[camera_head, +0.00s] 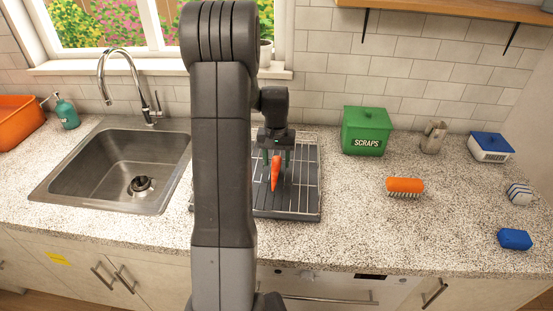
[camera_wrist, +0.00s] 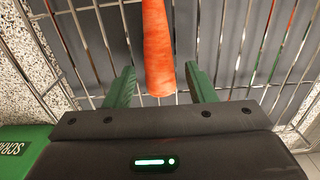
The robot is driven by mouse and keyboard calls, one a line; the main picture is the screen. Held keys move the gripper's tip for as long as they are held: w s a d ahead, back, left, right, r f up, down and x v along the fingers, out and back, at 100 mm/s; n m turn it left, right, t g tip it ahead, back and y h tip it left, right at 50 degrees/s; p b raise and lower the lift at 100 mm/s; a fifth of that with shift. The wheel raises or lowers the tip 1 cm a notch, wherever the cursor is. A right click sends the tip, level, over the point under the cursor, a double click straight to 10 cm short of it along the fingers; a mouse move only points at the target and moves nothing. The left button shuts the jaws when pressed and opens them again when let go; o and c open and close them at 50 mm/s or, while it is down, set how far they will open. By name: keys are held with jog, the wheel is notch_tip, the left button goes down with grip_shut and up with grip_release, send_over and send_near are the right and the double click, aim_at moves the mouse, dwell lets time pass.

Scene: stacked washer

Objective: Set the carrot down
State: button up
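The orange carrot (camera_head: 275,174) is over the dish rack (camera_head: 312,190), its narrow end towards the front of the counter. In the wrist view the carrot (camera_wrist: 158,48) lies across the rack's wires, its thick end near my palm. I cannot tell exactly how it rests on them. My gripper (camera_head: 276,160) is low over the rack, pointing down. Its two green fingers (camera_wrist: 161,85) stand apart on either side of the carrot, with a visible gap at each side. The gripper is open and does not grip the carrot.
A sink (camera_head: 115,170) with a faucet is left of the rack. A green scraps bin (camera_head: 366,132), an orange brush (camera_head: 405,187), a metal pitcher (camera_head: 434,137), a blue-lidded container (camera_head: 490,147) and a blue sponge (camera_head: 515,239) are to the right.

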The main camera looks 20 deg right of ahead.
jog(key=shift+r, duration=0.1)
notch_tip(320, 180, up, 12)
jog(key=b, duration=0.1)
dwell(0.4)
jog(key=shift+f+p, duration=0.3)
jog(key=shift+f, duration=3.9)
